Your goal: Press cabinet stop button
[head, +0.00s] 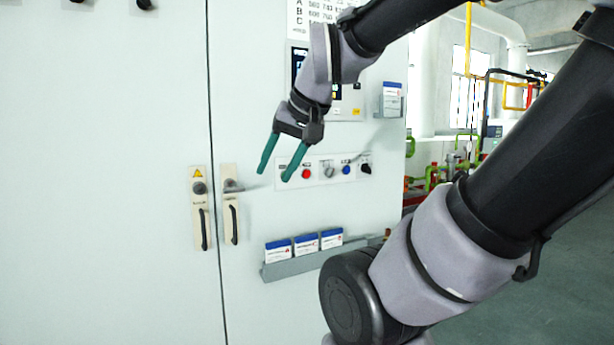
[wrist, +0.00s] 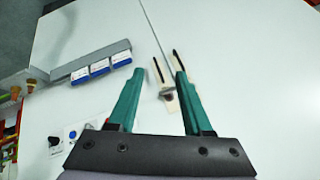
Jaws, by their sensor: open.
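The cabinet (head: 110,180) is large and pale, with a small strip of controls on its right door. A red button (head: 306,173) sits at the left of that strip, likely the stop button. My gripper (head: 275,174) is open and empty, its green fingers pointing down just left of the red button in the head view. Whether it touches the cabinet cannot be told. In the wrist view, my gripper (wrist: 159,73) shows both fingers apart toward the door handles. The red button is not visible there; the gripper body may hide it.
A silver switch (head: 328,171), a blue button (head: 346,169) and a black knob (head: 366,169) follow on the strip. Two door handles (head: 204,228) (head: 234,222) flank the door seam. A grey shelf (head: 310,260) with boxes juts out below. A screen panel is partly behind my arm.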

